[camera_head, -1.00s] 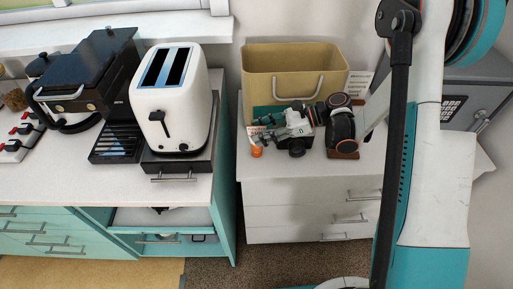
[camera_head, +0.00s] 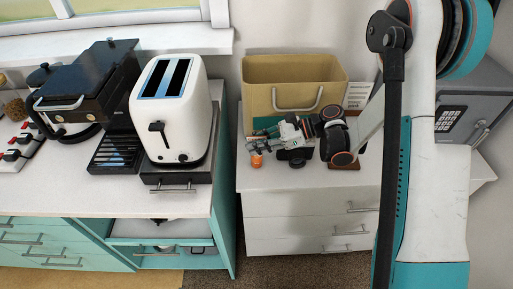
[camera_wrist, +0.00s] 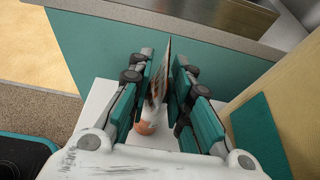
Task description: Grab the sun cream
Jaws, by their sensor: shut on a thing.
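The sun cream is a thin, light-coloured tube with printed markings and an orange cap at its lower end. In the head view its orange cap (camera_head: 256,160) shows near the left front of the white drawer unit's top. In the wrist view the tube (camera_wrist: 158,82) stands edge-on between the finger pads, with the orange cap below. My gripper (camera_head: 268,137) reaches in from the right, and its teal fingers (camera_wrist: 167,92) are shut on the tube. The fingers hide much of the tube. I cannot tell whether the cap touches the top.
A tan box (camera_head: 295,72) with a handle stands behind my gripper on the white drawer unit (camera_head: 300,215). A white toaster (camera_head: 172,110) and a black grill (camera_head: 85,85) stand on the left counter. A grey safe (camera_head: 465,105) is at the right. A gap separates the counter and drawer unit.

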